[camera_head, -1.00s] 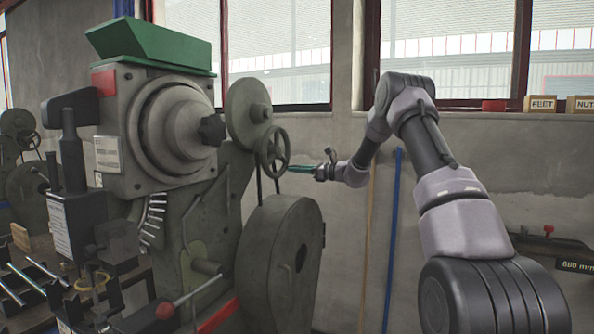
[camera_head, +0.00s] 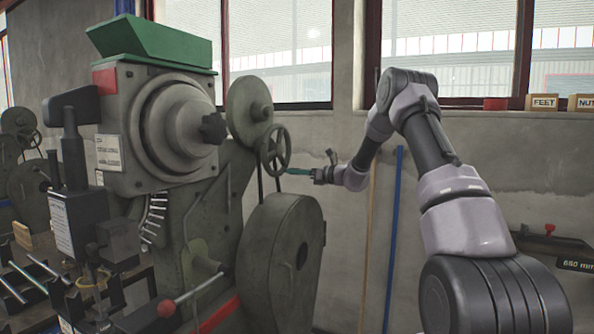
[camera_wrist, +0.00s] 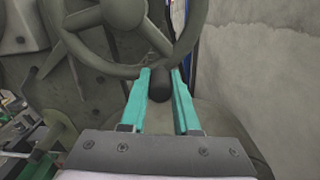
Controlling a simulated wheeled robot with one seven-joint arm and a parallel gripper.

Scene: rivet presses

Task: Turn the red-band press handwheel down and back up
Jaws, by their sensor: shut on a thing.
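The press (camera_head: 160,120) with a red band at its top left and a green hopper stands at the left of the head view. Its spoked handwheel (camera_head: 275,150) is on the press's right side, above the large dark wheel guard. In the wrist view the handwheel rim (camera_wrist: 115,68) fills the top. My gripper (camera_head: 290,171) reaches it from the right, at the lower right of the rim. In the wrist view its teal fingers (camera_wrist: 160,82) are shut on the dark handle knob (camera_wrist: 160,86) at the bottom of the rim.
The round wheel guard (camera_head: 280,260) lies just below my gripper. Another press (camera_head: 20,160) stands at the far left. Boxes (camera_head: 543,102) sit on the window sill. A blue pole (camera_head: 394,230) leans on the wall behind my arm.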

